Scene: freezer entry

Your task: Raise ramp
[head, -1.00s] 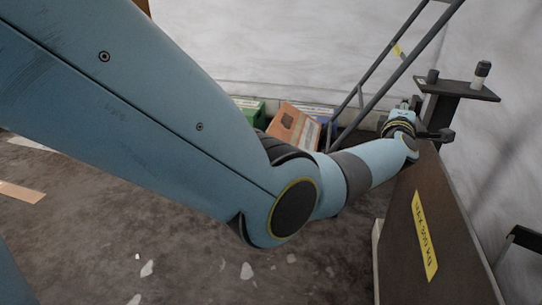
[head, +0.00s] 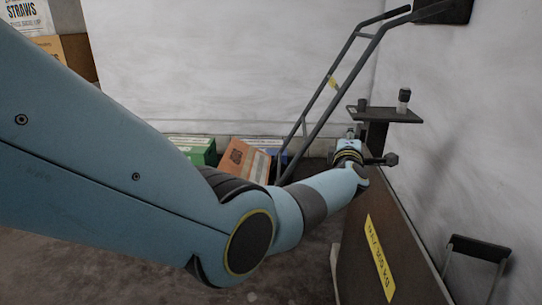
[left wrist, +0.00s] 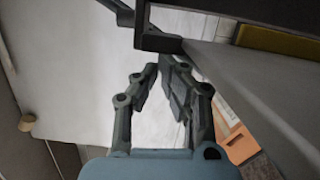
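The ramp (head: 352,262) is a dark brown panel with a yellow weight-limit label; it stands steeply on edge along the right wall in the head view. My left arm reaches across to the ramp's far upper end. My left gripper (head: 350,138) is there, beside a dark post and bracket (head: 385,114); its fingertips are too small to make out. In the left wrist view my left gripper (left wrist: 158,68) has its fingers close together with a narrow gap and nothing visible between them. A dark bracket (left wrist: 150,38) lies just beyond the tips. My right gripper is not in view.
A grey hand-truck frame (head: 332,92) leans behind the gripper. A green box (head: 192,150) and an orange crate (head: 243,160) sit by the back wall. Cartons (head: 78,54) are stacked at the far left. A dark wall bracket (head: 478,250) is at lower right.

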